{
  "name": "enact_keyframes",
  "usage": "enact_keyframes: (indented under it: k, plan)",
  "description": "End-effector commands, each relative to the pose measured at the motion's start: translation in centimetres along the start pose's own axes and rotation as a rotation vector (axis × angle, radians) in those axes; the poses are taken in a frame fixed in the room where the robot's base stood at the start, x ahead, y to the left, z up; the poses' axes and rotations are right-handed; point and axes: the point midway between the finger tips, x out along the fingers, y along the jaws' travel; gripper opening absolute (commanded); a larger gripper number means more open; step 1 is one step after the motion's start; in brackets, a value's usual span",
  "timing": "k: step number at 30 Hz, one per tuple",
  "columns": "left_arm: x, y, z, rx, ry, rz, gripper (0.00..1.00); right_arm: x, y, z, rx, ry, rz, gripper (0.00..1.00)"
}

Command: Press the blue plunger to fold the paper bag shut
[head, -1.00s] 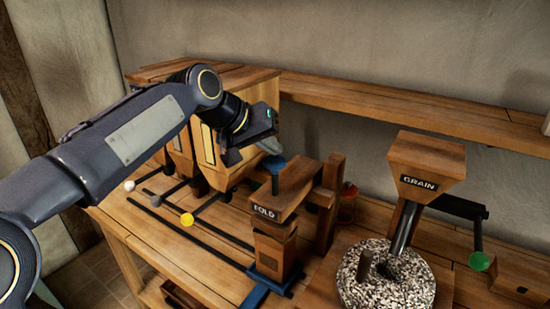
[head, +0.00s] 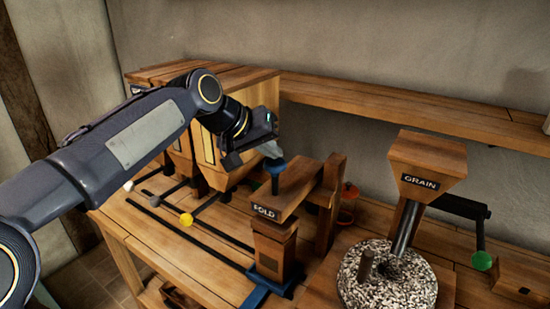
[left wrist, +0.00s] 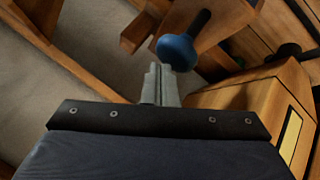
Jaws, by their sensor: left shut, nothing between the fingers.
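The blue plunger (head: 275,165) stands upright on its dark rod at the fold station (head: 287,192), marked FOLD. Its round blue knob (left wrist: 177,51) also shows in the left wrist view, just beyond the fingertips. My left gripper (head: 273,151) is shut and empty, its tips right above the knob in the head view. I cannot tell whether they touch it. A brown upright body (head: 273,250) stands under the fold head on a blue base (head: 266,291). I cannot tell whether it is the paper bag. My right gripper is not in view.
Wooden bins (head: 262,95) stand behind my left arm. Rods with a white knob (head: 129,186) and a yellow knob (head: 186,219) lie in front. At the right are the grain hopper (head: 428,165), a millstone (head: 385,285) and a green knob (head: 481,261). A shelf (head: 400,105) runs along the wall.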

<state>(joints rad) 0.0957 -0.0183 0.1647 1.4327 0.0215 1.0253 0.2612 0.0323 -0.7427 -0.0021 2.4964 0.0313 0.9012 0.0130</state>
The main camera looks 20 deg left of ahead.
Motion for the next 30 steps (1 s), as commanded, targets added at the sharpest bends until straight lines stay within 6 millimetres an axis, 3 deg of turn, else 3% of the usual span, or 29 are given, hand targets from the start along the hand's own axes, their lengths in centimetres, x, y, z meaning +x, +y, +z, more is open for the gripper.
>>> enact_keyframes:
  k: [30]
  plan:
    - [0.95,-0.68,0.72,0.000,-0.002,-0.001,0.00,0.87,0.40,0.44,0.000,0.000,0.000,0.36]
